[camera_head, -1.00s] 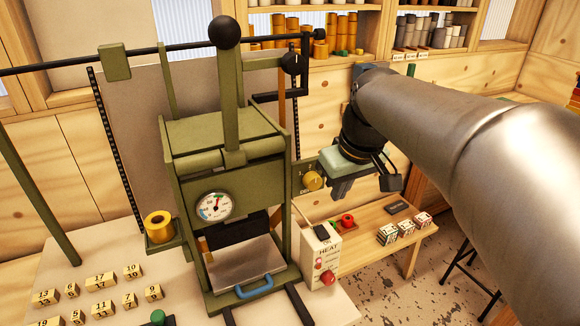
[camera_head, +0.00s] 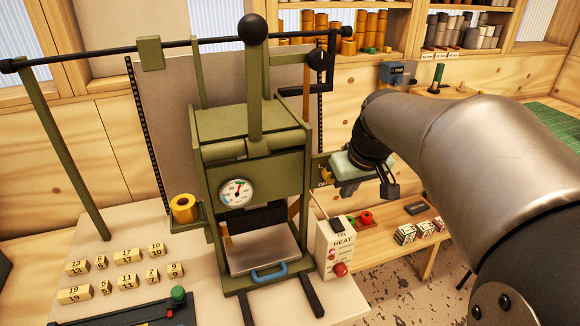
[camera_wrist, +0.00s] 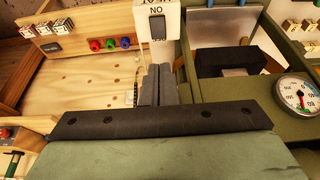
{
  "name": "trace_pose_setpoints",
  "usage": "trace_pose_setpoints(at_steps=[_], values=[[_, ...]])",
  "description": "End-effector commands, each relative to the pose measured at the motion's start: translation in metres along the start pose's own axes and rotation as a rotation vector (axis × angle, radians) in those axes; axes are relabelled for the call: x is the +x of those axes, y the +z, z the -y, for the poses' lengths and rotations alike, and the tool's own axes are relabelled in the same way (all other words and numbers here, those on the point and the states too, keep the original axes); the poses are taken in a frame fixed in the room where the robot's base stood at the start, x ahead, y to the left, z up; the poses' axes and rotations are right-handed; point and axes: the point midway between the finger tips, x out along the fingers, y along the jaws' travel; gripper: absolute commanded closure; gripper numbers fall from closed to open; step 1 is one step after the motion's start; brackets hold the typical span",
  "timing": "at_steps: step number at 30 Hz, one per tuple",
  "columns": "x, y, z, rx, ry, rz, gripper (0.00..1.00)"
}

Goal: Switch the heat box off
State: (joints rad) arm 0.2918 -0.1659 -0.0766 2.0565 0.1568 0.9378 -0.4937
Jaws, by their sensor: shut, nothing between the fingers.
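The heat box (camera_head: 335,256) is a white upright box marked HEAT, standing at the right of the green press. A black rocker switch (camera_head: 337,224) sits on its top, and red knobs or lamps are on its front. The wrist view shows the box (camera_wrist: 172,12) at the top, with its switch (camera_wrist: 157,27) beside an upside-down ON mark. My gripper (camera_head: 346,190) is above the box, apart from it. In the wrist view my gripper (camera_wrist: 158,72) is shut and empty, its tips just below the switch in the picture. Which side of the switch is pressed cannot be told.
The green press (camera_head: 250,175) with its gauge and tall lever stands close at the left. A low wooden bench (camera_head: 400,240) behind the box holds coloured knobs and small blocks. Numbered blocks (camera_head: 120,270) lie on the table at the left.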

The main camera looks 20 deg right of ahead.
Motion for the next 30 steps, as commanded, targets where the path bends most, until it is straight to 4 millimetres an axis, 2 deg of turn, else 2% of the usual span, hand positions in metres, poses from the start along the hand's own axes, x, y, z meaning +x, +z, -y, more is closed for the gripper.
trace_pose_setpoints(at_steps=[3, 9, 15, 21, 30], values=[[0.028, 0.001, 0.001, 0.001, -0.003, 0.006, 1.00], [0.068, 0.001, 0.000, 0.001, -0.002, 0.005, 1.00], [0.093, 0.007, 0.000, 0.000, -0.002, 0.003, 1.00], [0.102, 0.008, 0.000, 0.000, 0.000, 0.000, 1.00], [0.102, 0.009, -0.001, 0.002, 0.000, 0.003, 1.00]])
